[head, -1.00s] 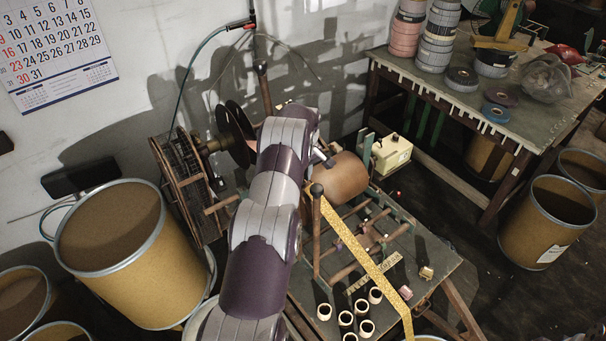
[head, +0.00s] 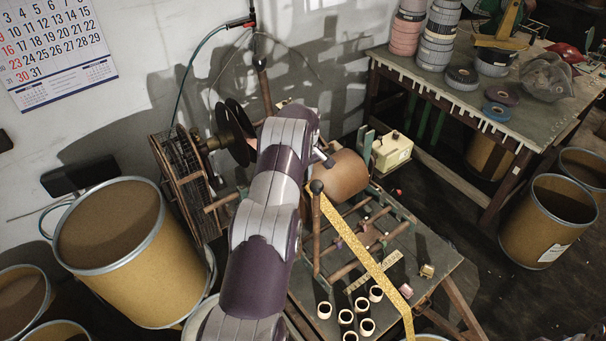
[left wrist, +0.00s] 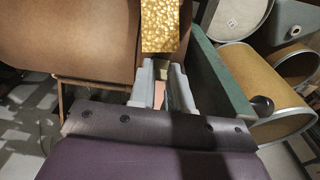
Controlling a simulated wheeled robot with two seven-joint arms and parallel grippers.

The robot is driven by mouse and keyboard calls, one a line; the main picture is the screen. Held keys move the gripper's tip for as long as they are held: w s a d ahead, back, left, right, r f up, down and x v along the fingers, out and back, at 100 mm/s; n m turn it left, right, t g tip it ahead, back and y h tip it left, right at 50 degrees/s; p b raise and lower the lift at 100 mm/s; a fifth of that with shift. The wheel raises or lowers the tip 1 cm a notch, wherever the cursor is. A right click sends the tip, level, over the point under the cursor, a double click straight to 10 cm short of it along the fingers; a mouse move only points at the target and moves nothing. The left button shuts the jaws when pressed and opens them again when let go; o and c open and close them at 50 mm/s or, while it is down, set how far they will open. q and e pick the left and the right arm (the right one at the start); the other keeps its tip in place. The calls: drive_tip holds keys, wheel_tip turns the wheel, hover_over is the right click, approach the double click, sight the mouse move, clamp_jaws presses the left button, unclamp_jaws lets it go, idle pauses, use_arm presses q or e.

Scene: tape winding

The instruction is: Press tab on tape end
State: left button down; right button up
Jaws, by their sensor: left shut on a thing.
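The gold patterned tape (head: 362,252) slants from beside the brown drum (head: 345,176) down over the front of the small work table. In the left wrist view, the gold tape (left wrist: 160,26) hangs in front of the brown drum (left wrist: 60,38), its lower edge just beyond my fingertips. My left gripper (left wrist: 161,68) is shut on a small tan piece (left wrist: 158,97), apparently the tab, mostly hidden between the grey fingers. I cannot tell whether it touches the tape. In the head view my left arm hides the gripper. My right gripper is not in view.
A rust-coloured post (head: 317,225) with a dark knob stands close right of my left arm. Several pale cups (head: 347,317), a pink piece (head: 406,291) and a tan block (head: 427,271) lie on the work table. In the wrist view a green plate (left wrist: 222,85) stands close right of the fingers.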

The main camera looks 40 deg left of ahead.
use_arm(q)
drive_tip(key=shift+f, duration=0.1)
drive_tip(key=c, duration=1)
unclamp_jaws()
